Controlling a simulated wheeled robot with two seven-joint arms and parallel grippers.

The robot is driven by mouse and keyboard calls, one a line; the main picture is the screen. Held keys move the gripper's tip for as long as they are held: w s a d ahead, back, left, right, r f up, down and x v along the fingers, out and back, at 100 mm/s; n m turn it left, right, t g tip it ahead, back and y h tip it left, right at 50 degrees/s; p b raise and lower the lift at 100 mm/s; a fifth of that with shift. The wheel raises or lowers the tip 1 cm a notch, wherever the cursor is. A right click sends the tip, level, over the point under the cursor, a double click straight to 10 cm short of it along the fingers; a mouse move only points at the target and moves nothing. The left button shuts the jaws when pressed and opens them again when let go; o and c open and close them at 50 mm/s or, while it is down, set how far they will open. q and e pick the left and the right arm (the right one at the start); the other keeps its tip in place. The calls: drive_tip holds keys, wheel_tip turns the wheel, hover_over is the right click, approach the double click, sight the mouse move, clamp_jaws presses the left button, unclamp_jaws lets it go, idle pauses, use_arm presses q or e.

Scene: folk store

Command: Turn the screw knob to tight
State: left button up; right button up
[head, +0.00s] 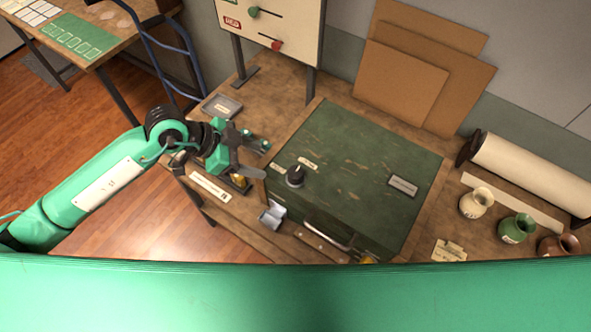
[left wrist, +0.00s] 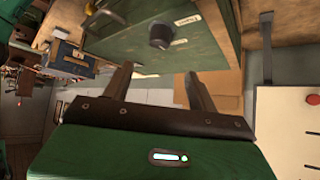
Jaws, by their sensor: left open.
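The screw knob (head: 296,176) is a dark round knob on top of the worn green box (head: 350,165), near its left front corner, with a light mark on its top. Two small pale labels lie beside it, their text too small to read. My left gripper (head: 257,157) is open and empty, to the left of the knob and apart from it. In the left wrist view the knob (left wrist: 161,34) shows beyond the two spread fingers (left wrist: 159,76), with nothing between them. My right gripper is not in view.
The box stands on a wooden workbench (head: 240,120) and has a metal handle (head: 328,231) in front. A signboard (head: 270,25) with sliders and leaning brown boards (head: 400,75) stand behind. A paper roll (head: 530,172) and small jars (head: 476,203) are at right.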

sight(295, 172)
use_arm(q)
drive_tip(key=p+x, duration=0.4)
drive_tip(key=x, duration=0.8)
drive_tip(key=shift+d+f+p, duration=0.15)
drive_tip(key=shift+d+p, duration=0.2)
drive_tip(key=shift+d+f, duration=0.25)
drive_tip(key=shift+f, duration=0.1)
drive_tip(key=c, duration=1)
